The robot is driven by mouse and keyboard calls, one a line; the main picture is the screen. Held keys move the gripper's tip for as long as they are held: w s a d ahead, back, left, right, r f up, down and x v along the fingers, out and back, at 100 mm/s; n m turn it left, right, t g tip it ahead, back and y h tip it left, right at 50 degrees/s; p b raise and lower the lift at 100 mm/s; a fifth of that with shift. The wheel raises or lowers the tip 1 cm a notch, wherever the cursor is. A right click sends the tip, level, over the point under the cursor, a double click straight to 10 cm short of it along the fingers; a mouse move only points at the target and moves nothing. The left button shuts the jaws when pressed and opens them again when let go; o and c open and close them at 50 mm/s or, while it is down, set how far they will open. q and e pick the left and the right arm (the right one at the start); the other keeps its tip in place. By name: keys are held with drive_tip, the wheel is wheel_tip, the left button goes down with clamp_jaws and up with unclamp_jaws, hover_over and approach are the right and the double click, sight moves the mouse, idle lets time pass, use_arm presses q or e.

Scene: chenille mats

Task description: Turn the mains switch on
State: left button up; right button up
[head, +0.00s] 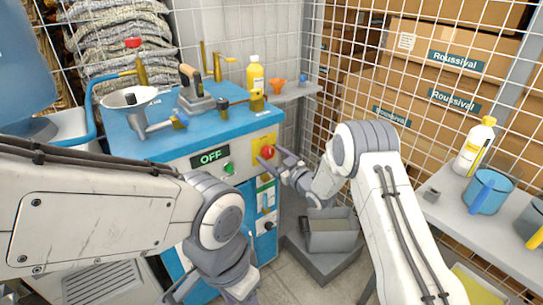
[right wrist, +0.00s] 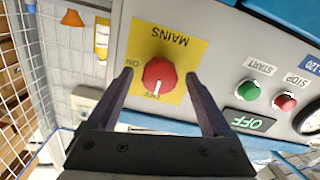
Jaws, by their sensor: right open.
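The mains switch is a red knob on a yellow plate on the machine's front panel; the knob shows in the head view (head: 267,152) and the right wrist view (right wrist: 158,72). In the right wrist view the picture is upside down, and the knob's white mark points to the OFF label, with ON to its left. My right gripper (head: 271,158) is open at the switch, its fingertips on either side of the knob with gaps visible. Contact cannot be told. My left gripper is low in the head view, its fingers mostly cut off by the bottom edge.
The display (head: 210,157) reads OFF, with a green button (head: 229,168) beside it; a red stop button (right wrist: 285,103) shows in the wrist view. The blue top (head: 150,146) holds a pot and tools. A wire mesh and a grey table (head: 450,215) with mugs stand right.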

drive_tip(key=shift+w+a, duration=0.1)
drive_tip(key=shift+w, duration=0.1)
clamp_jaws()
